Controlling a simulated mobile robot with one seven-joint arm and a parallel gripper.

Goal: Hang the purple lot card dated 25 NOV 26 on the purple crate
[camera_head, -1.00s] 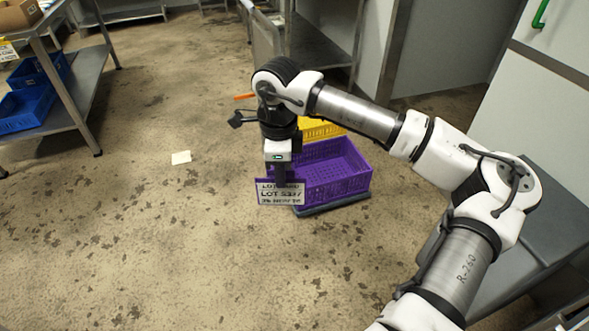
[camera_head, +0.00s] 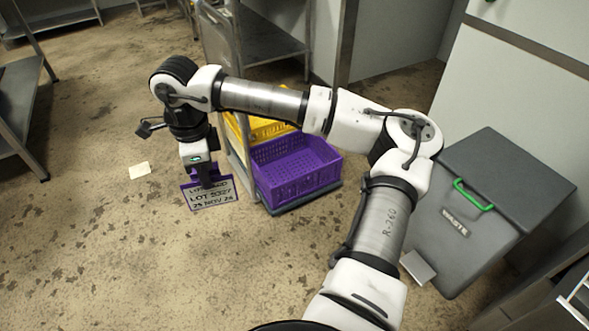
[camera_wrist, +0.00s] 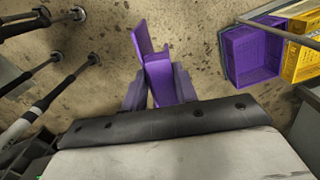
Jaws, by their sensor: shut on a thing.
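My gripper (camera_head: 207,179) points down and is shut on the purple lot card (camera_head: 211,204), seen in the head view. The card's white face carries a lot number and a date that appears to read 25 NOV 26; its top line is partly hidden by the gripper. The card hangs in the air, left of the purple crate (camera_head: 318,178) and apart from it. The crate looks empty and stands low on a grey wheeled base. In the wrist view the card (camera_wrist: 157,66) shows edge-on between the fingers, with the purple crate (camera_wrist: 245,62) at upper right.
A yellow crate (camera_head: 266,128) stands behind the purple one, by a metal trolley post (camera_head: 241,150). A grey waste bin (camera_head: 470,215) with a green handle is at right. A paper scrap (camera_head: 139,171) lies on the floor. Open floor lies at left and front.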

